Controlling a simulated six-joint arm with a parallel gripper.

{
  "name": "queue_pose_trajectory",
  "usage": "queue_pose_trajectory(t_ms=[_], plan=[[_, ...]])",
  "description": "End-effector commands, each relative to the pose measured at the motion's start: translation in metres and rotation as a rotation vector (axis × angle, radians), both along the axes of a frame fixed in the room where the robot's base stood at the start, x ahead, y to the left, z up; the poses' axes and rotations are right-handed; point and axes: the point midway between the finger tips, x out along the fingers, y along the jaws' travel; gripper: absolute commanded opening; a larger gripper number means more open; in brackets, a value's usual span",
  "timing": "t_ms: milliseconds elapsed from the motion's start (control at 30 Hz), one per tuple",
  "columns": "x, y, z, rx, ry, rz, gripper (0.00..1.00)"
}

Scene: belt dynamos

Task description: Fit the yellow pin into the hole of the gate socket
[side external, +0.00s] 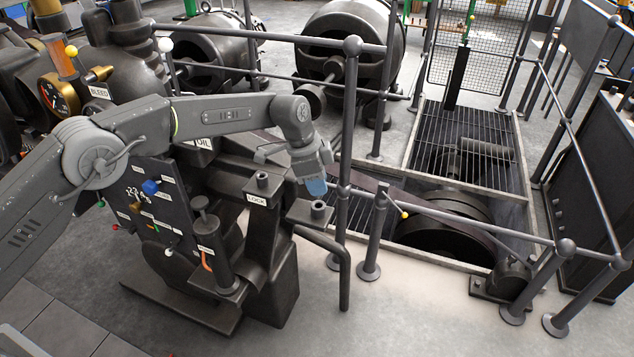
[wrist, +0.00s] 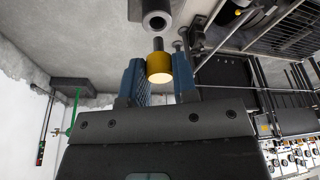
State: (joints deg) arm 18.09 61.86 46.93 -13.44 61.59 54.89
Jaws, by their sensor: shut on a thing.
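In the wrist view the yellow pin (wrist: 159,68) sits between the blue fingers of my gripper (wrist: 159,82), which is shut on it. The shaft end shows just short of the ring; I cannot tell the depth gap. In the side view my gripper (side external: 316,187) points down just above a short dark socket (side external: 319,210) on a bracket, apparently the gate socket. The pin is hidden there by the fingers.
A railing post (side external: 345,130) stands close to the right of my gripper. A second short socket (side external: 263,180) by the LOCK label (side external: 257,200) is to the left. A belt wheel (side external: 445,225) sits in a pit beyond the rail.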

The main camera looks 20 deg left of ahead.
Motion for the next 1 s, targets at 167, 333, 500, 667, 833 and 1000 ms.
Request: queue_pose_trajectory(t_ms=[167, 333, 500, 667, 833, 1000], plan=[[0.002, 0.007, 0.005, -0.001, -0.001, 0.022, 0.03], [0.007, 0.045, 0.033, 0.001, -0.003, 0.162, 0.03], [0.006, 0.095, 0.066, 0.002, -0.002, 0.35, 0.03], [0.002, 0.128, 0.086, 0.001, -0.001, 0.477, 0.03], [-0.001, 0.14, 0.093, 0.0, -0.001, 0.527, 0.03], [-0.001, 0.14, 0.093, 0.0, -0.001, 0.527, 0.03]])
